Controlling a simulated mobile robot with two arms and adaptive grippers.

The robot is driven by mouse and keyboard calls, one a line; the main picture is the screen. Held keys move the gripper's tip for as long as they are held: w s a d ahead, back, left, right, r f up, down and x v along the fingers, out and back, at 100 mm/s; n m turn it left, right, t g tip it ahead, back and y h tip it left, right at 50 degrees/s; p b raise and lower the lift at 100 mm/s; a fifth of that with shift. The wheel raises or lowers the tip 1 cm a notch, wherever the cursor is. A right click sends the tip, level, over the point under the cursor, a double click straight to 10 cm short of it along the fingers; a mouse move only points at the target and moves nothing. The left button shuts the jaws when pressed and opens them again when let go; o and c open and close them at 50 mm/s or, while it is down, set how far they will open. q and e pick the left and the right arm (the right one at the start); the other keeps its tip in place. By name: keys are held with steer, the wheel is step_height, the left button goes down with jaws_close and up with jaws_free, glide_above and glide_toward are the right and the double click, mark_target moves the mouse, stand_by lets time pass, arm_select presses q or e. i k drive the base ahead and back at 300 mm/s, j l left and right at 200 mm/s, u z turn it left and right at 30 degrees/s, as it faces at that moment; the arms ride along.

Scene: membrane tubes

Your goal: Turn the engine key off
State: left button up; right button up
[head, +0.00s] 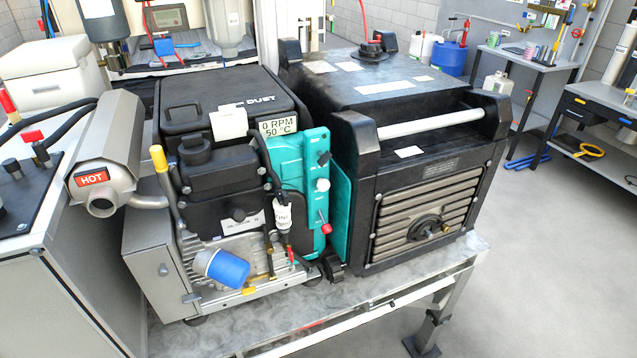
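The engine (215,200) stands on a bench at the left of centre in the head view. Its small display (278,127) reads 0 RPM and 50 °C. A teal panel (312,145) on its right side carries a small black switch-like part (324,158), a white knob (322,185) and a red-tipped lever (326,228). The black part may be the engine key, but it is too small to tell, and so is its position. Neither of my grippers is in view.
A silver muffler (108,150) marked HOT sticks out at the left. A large black generator housing (420,160) with a metal bar handle stands close on the right. The bench top (400,285) is bare along its front edge, with open floor (560,270) to the right.

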mark_target(324, 158)
steer(key=l+z, duration=0.1)
steer(key=l, duration=0.35)
steer(key=i+l+z, duration=0.1)
steer(key=l, duration=0.3)
steer(key=i+l+z, duration=0.1)
steer(key=l, duration=0.3)
steer(key=i, duration=0.05)
